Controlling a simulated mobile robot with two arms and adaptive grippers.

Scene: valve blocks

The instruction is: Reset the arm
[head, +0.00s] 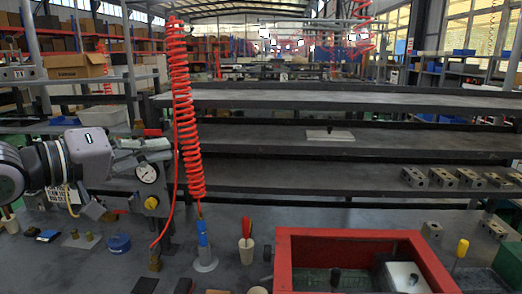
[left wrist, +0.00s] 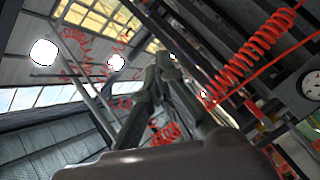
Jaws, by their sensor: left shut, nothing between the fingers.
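My left arm (head: 90,150) comes in from the left in the head view, raised above the workbench. Its gripper (head: 160,149) points right, in front of the pressure gauge panel and left of the red coiled hose. In the left wrist view the fingers of the left gripper (left wrist: 166,62) meet at their tips, shut with nothing between them. My right arm and gripper are not in view.
A red coiled hose (head: 186,110) hangs close to the left gripper. A gauge (head: 147,173) sits just below it. A red-rimmed tray (head: 350,236) stands at the front. Several metal blocks (head: 442,177) rest on the lower shelf at right. A light plate (head: 330,135) lies on the middle shelf.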

